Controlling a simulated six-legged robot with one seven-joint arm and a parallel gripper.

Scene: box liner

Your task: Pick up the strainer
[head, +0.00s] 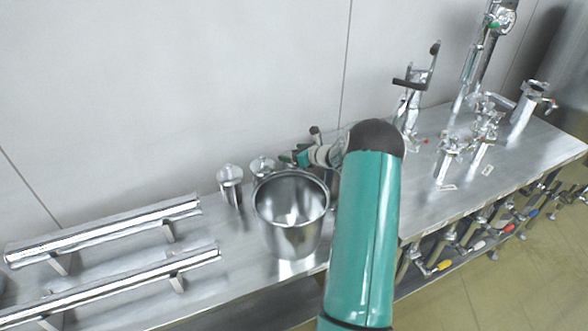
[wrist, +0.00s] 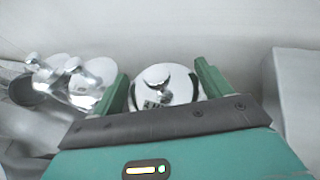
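In the wrist view a round, shiny metal piece with a knob on top (wrist: 165,88) shows between the two green fingers of my gripper (wrist: 162,84). The fingers are wide apart. The piece appears just beyond or between their tips, and I see no clear grip on it. I cannot tell for sure whether it is the strainer. In the head view my gripper (head: 294,158) is behind the rim of a metal bucket (head: 290,230), close to a small lidded metal canister (head: 262,168). My arm hides the area to the right of the bucket.
Another lidded canister (head: 231,184) stands left of the bucket. Long metal rails (head: 110,228) lie on the left of the steel bench (head: 225,262). Metal valves and taps (head: 450,155) stand on the right. A pale wall (head: 180,80) rises close behind.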

